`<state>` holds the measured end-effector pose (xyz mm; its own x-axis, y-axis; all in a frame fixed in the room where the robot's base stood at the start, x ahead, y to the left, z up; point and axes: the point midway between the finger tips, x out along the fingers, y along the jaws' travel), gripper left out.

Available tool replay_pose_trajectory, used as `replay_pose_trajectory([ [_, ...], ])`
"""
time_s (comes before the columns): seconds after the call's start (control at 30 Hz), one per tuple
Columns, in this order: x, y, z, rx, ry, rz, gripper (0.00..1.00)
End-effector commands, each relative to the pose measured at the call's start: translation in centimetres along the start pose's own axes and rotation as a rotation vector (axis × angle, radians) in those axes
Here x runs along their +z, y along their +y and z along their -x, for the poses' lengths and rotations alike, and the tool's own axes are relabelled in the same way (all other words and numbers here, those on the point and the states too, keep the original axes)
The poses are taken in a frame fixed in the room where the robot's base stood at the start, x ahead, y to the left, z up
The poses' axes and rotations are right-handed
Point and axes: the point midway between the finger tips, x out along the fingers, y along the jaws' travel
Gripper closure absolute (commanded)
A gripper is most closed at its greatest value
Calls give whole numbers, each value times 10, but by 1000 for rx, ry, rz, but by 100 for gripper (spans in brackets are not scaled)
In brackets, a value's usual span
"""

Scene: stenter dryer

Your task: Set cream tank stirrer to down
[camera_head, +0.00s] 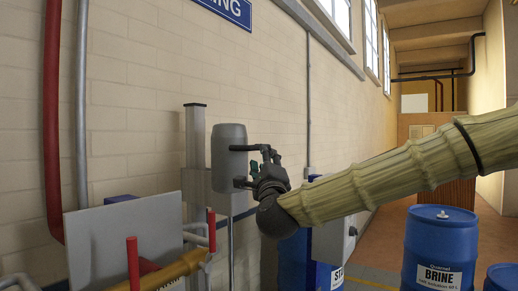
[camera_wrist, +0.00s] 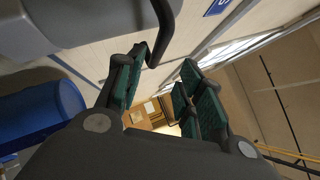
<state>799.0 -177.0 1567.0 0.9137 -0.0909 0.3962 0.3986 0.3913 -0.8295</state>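The stirrer appears to be the grey cylindrical unit (camera_head: 229,160) beside an upright grey post (camera_head: 195,135) against the wall. A dark bar handle (camera_head: 250,148) sticks out from its right side. In the wrist view the grey body (camera_wrist: 80,22) fills the upper left, and the dark handle (camera_wrist: 164,22) curves down from it. My gripper (camera_head: 268,160) is right of the unit, close to the handle. In the wrist view my gripper (camera_wrist: 160,75) has its green-padded fingers apart, with the handle's end near the left finger. I cannot tell whether they touch.
A blue brine drum (camera_head: 440,245) stands at the lower right, with another blue drum (camera_head: 502,278) beside it. A grey panel (camera_head: 120,240) and red-handled levers (camera_head: 132,262) are at the lower left. The aisle floor (camera_head: 487,225) behind the drums is open.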

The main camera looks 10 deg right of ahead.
Motion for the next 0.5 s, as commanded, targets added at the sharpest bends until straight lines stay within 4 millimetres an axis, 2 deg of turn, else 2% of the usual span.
replay_pose_trajectory([
  [0.3,2,-2,-54,2,1,2,63],
  [0.5,3,0,-79,3,-2,0,63],
])
